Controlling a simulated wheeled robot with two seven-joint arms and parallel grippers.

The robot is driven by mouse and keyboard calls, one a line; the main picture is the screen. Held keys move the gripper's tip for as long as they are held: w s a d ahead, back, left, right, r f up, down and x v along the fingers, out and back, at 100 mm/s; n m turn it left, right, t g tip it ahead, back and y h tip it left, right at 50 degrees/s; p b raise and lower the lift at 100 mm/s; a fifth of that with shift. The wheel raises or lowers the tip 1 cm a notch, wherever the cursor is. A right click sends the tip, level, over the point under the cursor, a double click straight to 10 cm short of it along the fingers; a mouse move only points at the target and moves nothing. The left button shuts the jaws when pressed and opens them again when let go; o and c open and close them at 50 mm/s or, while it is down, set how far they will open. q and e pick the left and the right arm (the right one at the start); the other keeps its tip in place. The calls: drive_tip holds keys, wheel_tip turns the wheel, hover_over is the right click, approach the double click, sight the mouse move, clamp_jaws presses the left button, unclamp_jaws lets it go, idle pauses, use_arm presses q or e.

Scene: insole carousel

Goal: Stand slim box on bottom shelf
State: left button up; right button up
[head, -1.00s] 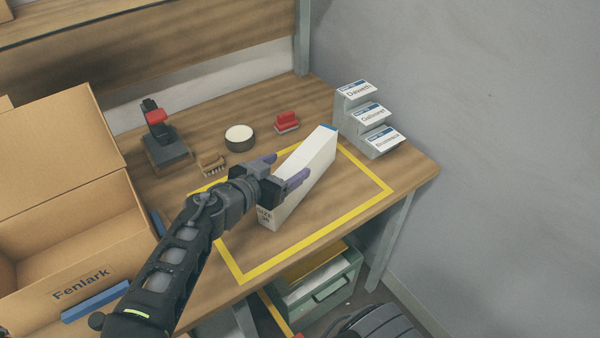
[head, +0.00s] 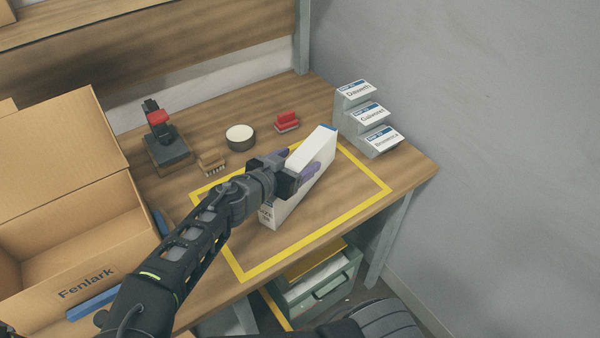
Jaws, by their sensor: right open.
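A slim white box (head: 312,160) with a blue patch at its far top end and dark print on its near end stands on its long narrow side. It rests on the table inside a yellow taped rectangle (head: 335,222). My right gripper (head: 296,164) is open around the box, with one purple finger on each side of it. I cannot tell whether the fingers touch the box. My left gripper is not in view. No bottom shelf can be clearly made out; the space under the table is only partly visible.
An open carton (head: 60,262) marked Fenlark fills the left. A black-and-red device (head: 165,140), brush (head: 212,162), round tin (head: 239,138) and red-topped item (head: 287,121) stand behind. A stepped card holder (head: 365,125) is at the back right. A grey-green bin (head: 325,285) is below the table.

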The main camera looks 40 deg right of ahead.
clamp_jaws()
idle(0.6)
